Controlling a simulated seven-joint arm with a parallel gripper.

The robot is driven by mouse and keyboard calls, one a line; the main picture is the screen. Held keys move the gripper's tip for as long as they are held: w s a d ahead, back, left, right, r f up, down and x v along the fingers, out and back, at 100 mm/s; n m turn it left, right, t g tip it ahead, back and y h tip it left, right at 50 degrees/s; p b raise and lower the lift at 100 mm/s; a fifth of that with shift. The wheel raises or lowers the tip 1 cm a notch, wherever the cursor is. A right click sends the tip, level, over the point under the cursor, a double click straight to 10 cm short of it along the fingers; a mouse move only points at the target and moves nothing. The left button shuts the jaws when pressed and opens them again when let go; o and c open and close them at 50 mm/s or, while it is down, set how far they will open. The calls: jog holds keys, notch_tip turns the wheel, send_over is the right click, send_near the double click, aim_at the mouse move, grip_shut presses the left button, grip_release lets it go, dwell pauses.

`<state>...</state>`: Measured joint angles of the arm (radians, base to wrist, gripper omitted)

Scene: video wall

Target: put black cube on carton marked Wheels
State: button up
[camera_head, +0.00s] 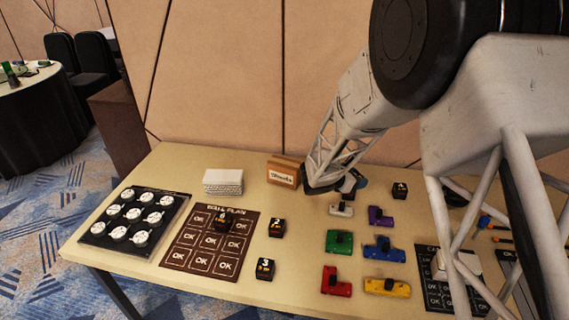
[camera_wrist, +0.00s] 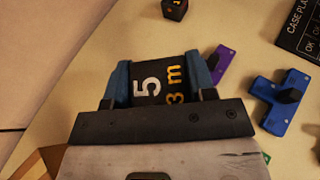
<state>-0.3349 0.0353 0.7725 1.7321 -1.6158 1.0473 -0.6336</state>
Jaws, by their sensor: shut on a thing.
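My gripper (camera_wrist: 160,82) is shut on a black cube (camera_wrist: 158,90) marked with a white 5 and yellow "3 m" in the wrist view. In the head view my gripper (camera_head: 345,186) is at the back of the table, just right of the carton, and mostly hides the held cube. The tan-brown carton (camera_head: 283,174), with a white label reading Wheels, stands at the table's back edge. A brown corner, likely this carton (camera_wrist: 38,163), shows at the lower left of the wrist view.
Other black cubes marked 2 (camera_head: 277,228), 3 (camera_head: 265,269) and 4 (camera_head: 400,190) stand on the table; one marked 6 (camera_head: 222,225) is on the brown mat (camera_head: 190,258). A white stack (camera_head: 223,182) is left of the carton. Several coloured blocks (camera_head: 384,249) lie in front.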

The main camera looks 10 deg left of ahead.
jog(key=s+a+r+n+t+y, duration=0.2)
jog(key=a+n+t+y, duration=0.2)
jog(key=a, duration=1.6)
jog(key=shift+a+r+n+y, duration=0.2)
jog(key=shift+n+y, duration=0.5)
jog(key=shift+n, duration=0.3)
jog(key=shift+w, duration=0.1)
send_over(286, 161)
jog(key=shift+f, duration=0.8)
jog(key=shift+f, duration=0.15)
jog(key=shift+f, duration=1.6)
jog(key=shift+f, duration=0.15)
jog(key=o, duration=1)
